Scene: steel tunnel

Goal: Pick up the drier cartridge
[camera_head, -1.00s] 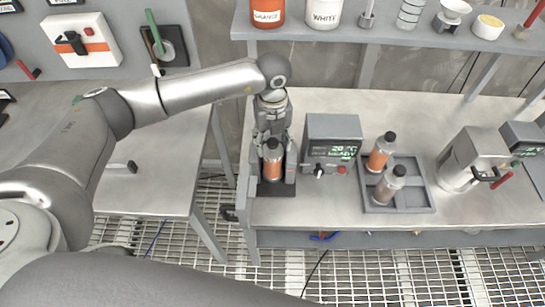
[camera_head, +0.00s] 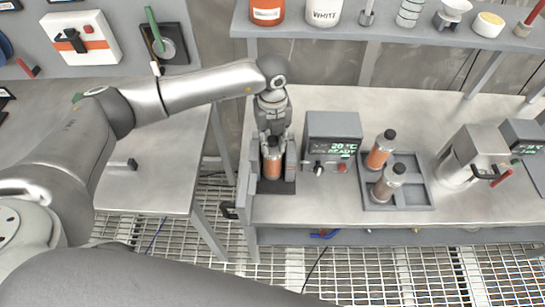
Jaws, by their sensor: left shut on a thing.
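A drier cartridge (camera_head: 272,162), orange-brown with a dark cap, stands upright over a black base (camera_head: 276,187) at the left end of the right-hand bench. My left gripper (camera_head: 272,158) points down and is shut on this cartridge, with its fingers on either side. I cannot tell whether the cartridge touches the base. Two similar cartridges stand in a grey tray: one orange-brown (camera_head: 379,155) at the back, one brown and grey (camera_head: 386,184) in front. My right gripper is not in view.
A grey box with a lit display (camera_head: 331,140) stands just right of the gripper. A steel jug (camera_head: 468,160) is farther right. The grey tray (camera_head: 427,190) lies between them. A shelf (camera_head: 400,40) with jars runs above the bench. A gap separates the left bench (camera_head: 150,190).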

